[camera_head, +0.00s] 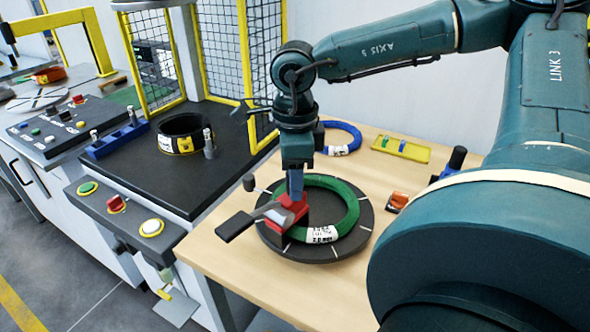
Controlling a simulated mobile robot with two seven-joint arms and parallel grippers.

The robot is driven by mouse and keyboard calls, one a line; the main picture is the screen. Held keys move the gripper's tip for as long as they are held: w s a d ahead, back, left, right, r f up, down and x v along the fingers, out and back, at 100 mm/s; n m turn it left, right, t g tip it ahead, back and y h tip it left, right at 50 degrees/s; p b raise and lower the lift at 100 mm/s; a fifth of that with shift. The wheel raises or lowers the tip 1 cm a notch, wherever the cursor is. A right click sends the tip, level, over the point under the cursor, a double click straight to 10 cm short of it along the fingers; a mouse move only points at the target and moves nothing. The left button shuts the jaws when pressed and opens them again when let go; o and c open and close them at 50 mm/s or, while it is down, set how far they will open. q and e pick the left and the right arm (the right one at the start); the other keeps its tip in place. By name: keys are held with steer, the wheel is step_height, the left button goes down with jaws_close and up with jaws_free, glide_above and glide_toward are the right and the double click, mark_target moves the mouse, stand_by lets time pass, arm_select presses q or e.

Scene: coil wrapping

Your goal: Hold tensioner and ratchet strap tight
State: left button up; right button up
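A red tensioner (291,208) with a dark flat handle sits at the left side of a green coil (345,197). The coil lies flat on a round dark turntable (272,240) and carries a white label. My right gripper (296,192) comes straight down onto the top of the tensioner. Its fingers are seen edge-on and meet the red body, so the gap between them is hidden. A separate ratchet strap cannot be made out. My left gripper is not in view.
A blue coil (341,138), a yellow tray (401,149) and an orange-and-black tool (397,202) lie on the wooden table (225,262). A dark bench (150,177) with a black coil (181,132) and a button panel (118,205) stands left. Yellow-framed mesh guards rise behind.

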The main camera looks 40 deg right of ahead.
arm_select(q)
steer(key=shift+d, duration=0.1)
arm_select(e)
jaws_close()
stand_by(1.1)
stand_by(0.6)
arm_select(q)
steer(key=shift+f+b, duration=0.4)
steer(key=shift+b, duration=0.05)
arm_select(e)
steer(key=shift+s+f, duration=0.1)
steer(key=shift+f, duration=0.1)
